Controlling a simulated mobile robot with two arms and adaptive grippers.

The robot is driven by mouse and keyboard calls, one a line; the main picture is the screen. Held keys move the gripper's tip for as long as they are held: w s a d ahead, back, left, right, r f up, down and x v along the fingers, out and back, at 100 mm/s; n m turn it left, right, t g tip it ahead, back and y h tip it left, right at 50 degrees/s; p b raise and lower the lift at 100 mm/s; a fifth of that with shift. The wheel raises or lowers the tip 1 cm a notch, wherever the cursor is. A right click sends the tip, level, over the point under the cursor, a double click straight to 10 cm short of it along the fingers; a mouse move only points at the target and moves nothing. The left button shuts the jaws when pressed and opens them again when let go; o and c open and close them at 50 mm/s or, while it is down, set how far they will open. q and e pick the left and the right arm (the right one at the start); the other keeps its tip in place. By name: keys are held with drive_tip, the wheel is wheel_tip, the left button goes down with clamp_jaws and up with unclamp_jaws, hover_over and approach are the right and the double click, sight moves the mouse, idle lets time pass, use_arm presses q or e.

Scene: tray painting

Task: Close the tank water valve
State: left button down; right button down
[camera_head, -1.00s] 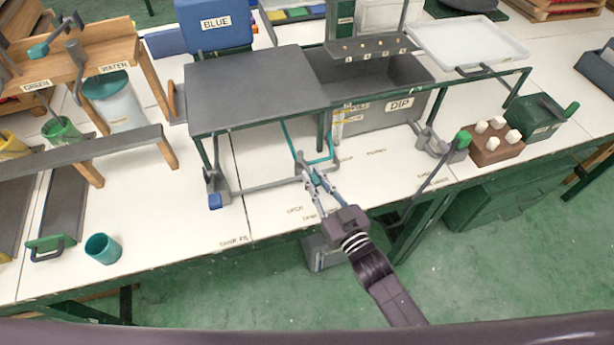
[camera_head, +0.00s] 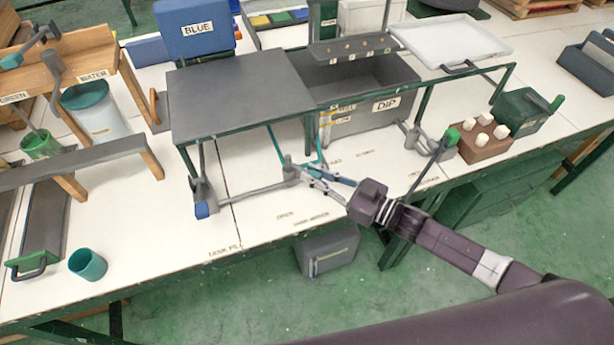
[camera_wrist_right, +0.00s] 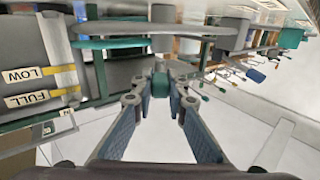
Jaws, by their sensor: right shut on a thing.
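The tank water valve looks to be the grey fitting (camera_head: 289,170) at the end of a grey pipe, below the front edge of the dark platform. Its handle is mostly hidden by the fingers in the head view. My right gripper (camera_head: 306,172) is at this fitting, its arm coming in from the right. In the right wrist view my right gripper (camera_wrist_right: 160,90) is shut on a small teal piece, seemingly the valve handle (camera_wrist_right: 160,82), with grey and teal discs above it. The grey tank marked DIP (camera_head: 390,118) stands behind. My left gripper is not in view.
The dark platform (camera_head: 235,88) on green legs overhangs the pipe. A blue-ended pipe piece (camera_head: 202,209) is at its left leg. A teal cup (camera_head: 87,264) stands at the front left. A brown block with white knobs (camera_head: 483,143) is at right.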

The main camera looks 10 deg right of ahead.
drive_tip(key=shift+w, duration=0.1)
idle(0.3)
drive_tip(key=c, duration=1.9)
unclamp_jaws()
drive_tip(key=v, duration=1.2)
drive_tip(key=shift+d, duration=0.1)
drive_tip(key=shift+c, duration=0.2)
